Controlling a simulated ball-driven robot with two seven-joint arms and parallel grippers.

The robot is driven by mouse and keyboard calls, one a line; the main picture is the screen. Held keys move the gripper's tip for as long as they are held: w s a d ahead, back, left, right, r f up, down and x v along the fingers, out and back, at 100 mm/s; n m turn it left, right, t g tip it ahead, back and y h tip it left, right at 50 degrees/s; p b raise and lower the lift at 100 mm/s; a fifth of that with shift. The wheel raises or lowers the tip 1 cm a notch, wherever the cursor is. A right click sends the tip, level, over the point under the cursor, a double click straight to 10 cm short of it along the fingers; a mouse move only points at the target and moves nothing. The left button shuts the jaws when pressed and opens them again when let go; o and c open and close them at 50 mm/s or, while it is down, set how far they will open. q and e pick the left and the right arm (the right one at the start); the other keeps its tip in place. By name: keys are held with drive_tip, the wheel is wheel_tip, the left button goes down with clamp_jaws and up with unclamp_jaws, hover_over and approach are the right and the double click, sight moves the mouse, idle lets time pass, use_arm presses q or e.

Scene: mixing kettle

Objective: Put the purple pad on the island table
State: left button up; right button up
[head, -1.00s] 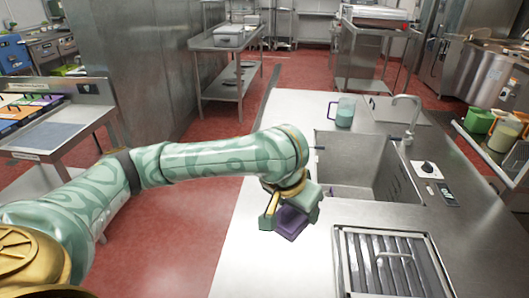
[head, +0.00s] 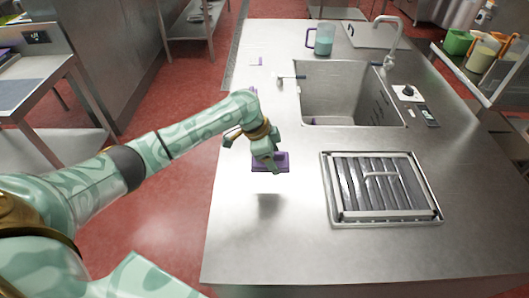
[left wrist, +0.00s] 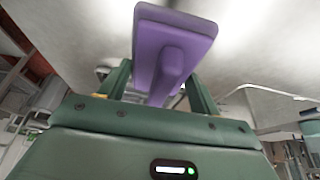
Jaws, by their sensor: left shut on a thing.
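The purple pad (head: 278,163) is held in my left gripper (head: 266,158), over the left part of the steel island table (head: 285,240). A shadow lies on the tabletop below the pad, and the pad appears to be a little above the surface. In the left wrist view the purple pad (left wrist: 172,45) shows a flat rectangular plate with a ridge-like handle. The handle lies between the two green fingers, which are shut on it. My right gripper is not in view.
A sink (head: 345,90) with a tap (head: 391,42) is set in the table behind. A drain grate (head: 380,187) is at right of the pad. A teal cup (head: 324,39) stands at the back. The front of the table is bare.

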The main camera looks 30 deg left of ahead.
use_arm(q)
drive_tip(key=w+a+f+b, duration=0.2)
drive_tip(key=f, duration=0.1)
drive_tip(key=w+a+f, duration=0.1)
drive_tip(key=f, duration=0.1)
drive_tip(key=shift+w+a+f+b, duration=0.1)
drive_tip(key=shift+a+b, duration=0.2)
drive_tip(key=shift+b, duration=0.1)
drive_tip(key=shift+w+a+f, duration=0.25)
drive_tip(key=shift+a+f, duration=0.1)
drive_tip(key=f, duration=0.1)
drive_tip(key=f+b, duration=0.2)
drive_tip(key=f, duration=0.1)
drive_tip(key=shift+w+a, duration=0.25)
drive_tip(key=shift+a, duration=0.05)
drive_tip(key=shift+r, duration=0.2)
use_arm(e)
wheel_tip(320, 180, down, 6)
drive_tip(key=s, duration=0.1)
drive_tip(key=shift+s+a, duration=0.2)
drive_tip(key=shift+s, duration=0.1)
